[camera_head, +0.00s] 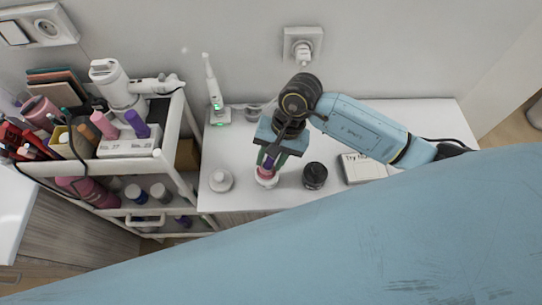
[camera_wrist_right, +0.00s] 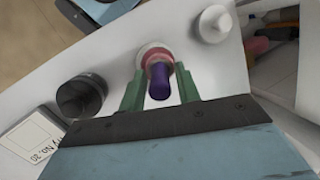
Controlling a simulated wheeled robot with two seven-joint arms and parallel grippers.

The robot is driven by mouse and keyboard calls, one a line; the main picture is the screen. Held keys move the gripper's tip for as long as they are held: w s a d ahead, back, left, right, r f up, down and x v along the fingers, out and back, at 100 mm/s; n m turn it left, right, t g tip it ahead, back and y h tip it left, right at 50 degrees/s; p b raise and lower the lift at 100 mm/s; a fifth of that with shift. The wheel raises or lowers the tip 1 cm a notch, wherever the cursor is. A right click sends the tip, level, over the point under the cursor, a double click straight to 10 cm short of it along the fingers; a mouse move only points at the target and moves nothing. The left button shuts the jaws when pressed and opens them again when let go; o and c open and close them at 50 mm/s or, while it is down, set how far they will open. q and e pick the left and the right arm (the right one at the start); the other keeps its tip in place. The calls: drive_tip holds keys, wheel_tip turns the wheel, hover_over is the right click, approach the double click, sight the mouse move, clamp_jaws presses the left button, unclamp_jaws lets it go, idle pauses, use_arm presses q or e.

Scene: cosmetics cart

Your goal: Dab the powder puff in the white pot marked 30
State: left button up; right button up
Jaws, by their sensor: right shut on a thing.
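My right gripper (camera_head: 268,158) is shut on the powder puff, whose purple handle (camera_wrist_right: 160,82) stands between the green fingers. The puff's pink lower part (camera_wrist_right: 155,58) points down at a white pot (camera_head: 266,183) directly beneath. The pot's white rim also shows in the wrist view (camera_wrist_right: 148,47). Puff and pot overlap in both views, so I cannot tell whether they touch. No number is readable on this pot. Another white pot (camera_head: 221,180) stands to its left, and also shows in the wrist view (camera_wrist_right: 213,23). My left gripper is not in view.
A black jar (camera_head: 315,175) stands right of the held puff. An electric toothbrush (camera_head: 214,95) stands behind. A crowded cart (camera_head: 171,150) is at the left. My blue arm link covers the foreground.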

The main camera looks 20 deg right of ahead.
drive_tip(key=shift+s+f+b, duration=0.1)
drive_tip(key=shift+f+b, duration=0.1)
drive_tip(key=shift+b, duration=0.15)
idle(1.3)
drive_tip(key=shift+r, duration=0.1)
drive_tip(key=shift+r+p, duration=1.7)
drive_tip(key=shift+r, duration=1.85)
drive_tip(key=w+d+f+n+g+b, duration=0.1)
drive_tip(key=w+d+n+b, duration=0.4)
drive_tip(key=b, duration=0.9)
drive_tip(key=w+d, duration=0.2)
drive_tip(key=d, duration=0.2)
drive_tip(key=shift+w+g+h+b, duration=0.15)
drive_tip(key=shift+g+h+b, duration=0.15)
drive_tip(key=shift+h+b, duration=0.1)
